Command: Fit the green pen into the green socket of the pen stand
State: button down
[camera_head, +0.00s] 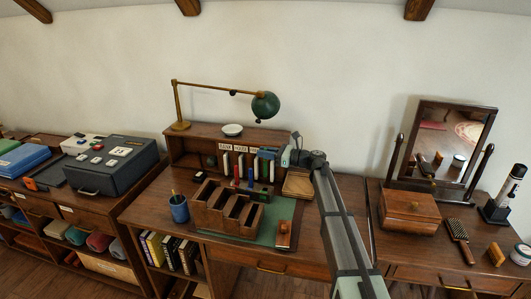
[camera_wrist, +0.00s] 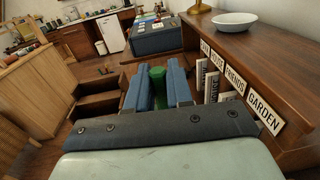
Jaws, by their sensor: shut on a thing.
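My gripper (camera_wrist: 157,92) is shut on a green pen (camera_wrist: 157,74), whose upper part shows between the two blue-grey fingers in the wrist view. The pen's lower end is hidden by the fingers. In the head view my gripper (camera_head: 285,157) is above the back right of the desk, in front of the low shelf unit. The green socket cannot be made out in either view.
A wooden sorter (camera_head: 222,210) stands in front on the desk, with a blue pen cup (camera_head: 179,208) to its left. The shelf unit (camera_wrist: 260,65) with labelled slots is close on the right in the wrist view. A green lamp (camera_head: 265,105) hangs above the shelf.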

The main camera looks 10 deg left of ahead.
send_over(266, 176)
jog(key=shift+w+a+f, duration=0.15)
jog(key=shift+w+f, duration=0.05)
jog(key=shift+f, duration=1.2)
jog(key=shift+w+a+f, duration=0.1)
jog(key=shift+w+f, duration=0.1)
jog(key=shift+f, duration=1.15)
jog(key=shift+f, duration=2.5)
jog(key=c, duration=0.9)
grip_release()
jog(key=shift+c, duration=0.2)
jog(key=shift+d, duration=0.1)
jog(key=s+d, duration=0.1)
jog(key=d, duration=1.2)
jog(key=shift+d, duration=0.3)
jog(key=shift+s, duration=0.1)
